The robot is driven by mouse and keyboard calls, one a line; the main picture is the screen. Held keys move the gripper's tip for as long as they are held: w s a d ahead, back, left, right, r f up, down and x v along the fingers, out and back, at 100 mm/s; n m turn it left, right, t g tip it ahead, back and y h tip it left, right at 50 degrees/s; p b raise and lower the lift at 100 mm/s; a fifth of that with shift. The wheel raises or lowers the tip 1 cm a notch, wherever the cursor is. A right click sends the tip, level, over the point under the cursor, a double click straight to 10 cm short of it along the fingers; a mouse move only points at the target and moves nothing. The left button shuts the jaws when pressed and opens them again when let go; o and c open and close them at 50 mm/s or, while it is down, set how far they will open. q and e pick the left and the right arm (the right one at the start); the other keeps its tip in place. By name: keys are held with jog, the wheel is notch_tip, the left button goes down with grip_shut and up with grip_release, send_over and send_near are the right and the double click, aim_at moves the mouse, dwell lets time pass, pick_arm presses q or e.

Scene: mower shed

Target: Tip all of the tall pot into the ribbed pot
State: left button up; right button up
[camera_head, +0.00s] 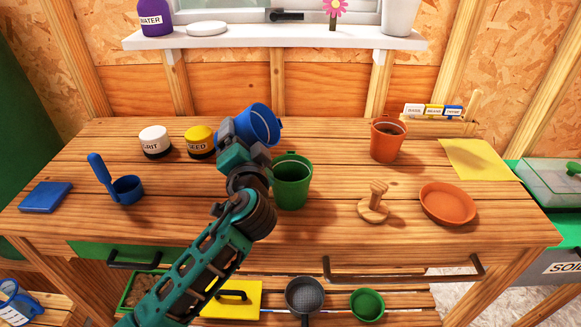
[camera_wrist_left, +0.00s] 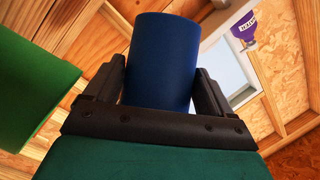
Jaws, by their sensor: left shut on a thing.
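My left gripper (camera_head: 240,138) is shut on a blue pot (camera_head: 261,124), which I take to be the tall pot. It is held above the bench, tilted, just behind and to the left of the green pot. In the left wrist view the blue pot (camera_wrist_left: 163,60) sits between both fingers. The green pot (camera_head: 292,186), which seems to be the ribbed pot, stands upright on the bench; it also shows in the left wrist view (camera_wrist_left: 30,90). The insides of both pots are hard to see, so I cannot tell what they hold. My right gripper is out of view.
A white-lidded grit jar (camera_head: 155,141) and yellow seed jar (camera_head: 200,142) stand left of the gripper. A blue scoop (camera_head: 127,189) is at the left. A terracotta pot (camera_head: 387,141), wooden dibber (camera_head: 374,205) and terracotta saucer (camera_head: 447,204) stand right. The front middle bench is clear.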

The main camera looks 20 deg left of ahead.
aim_at(256, 138)
pick_arm(q)
jog(key=shift+r+m, duration=0.5)
jog(key=shift+m, duration=0.2)
dwell(0.3)
jog(key=shift+d+f+m+t, duration=0.15)
jog(key=shift+f+m+t, duration=0.15)
jog(key=shift+m+t, duration=0.45)
dwell(0.3)
jog(key=shift+d+r+m+t, duration=0.35)
jog(key=shift+d+r+m, duration=0.15)
jog(key=shift+d+m, duration=0.45)
jog(key=shift+r+m+t, duration=0.4)
jog(key=shift+r+m, duration=0.05)
jog(key=shift+m, duration=0.55)
dwell(0.3)
jog(key=shift+d+f+m+t+b, duration=0.4)
jog(key=shift+m+b, duration=0.3)
jog(key=shift+m, duration=0.3)
dwell(0.9)
jog(key=shift+d+r+m+t+h, duration=0.3)
jog(key=shift+m+t+h, duration=0.15)
jog(key=shift+m, duration=0.55)
dwell(0.8)
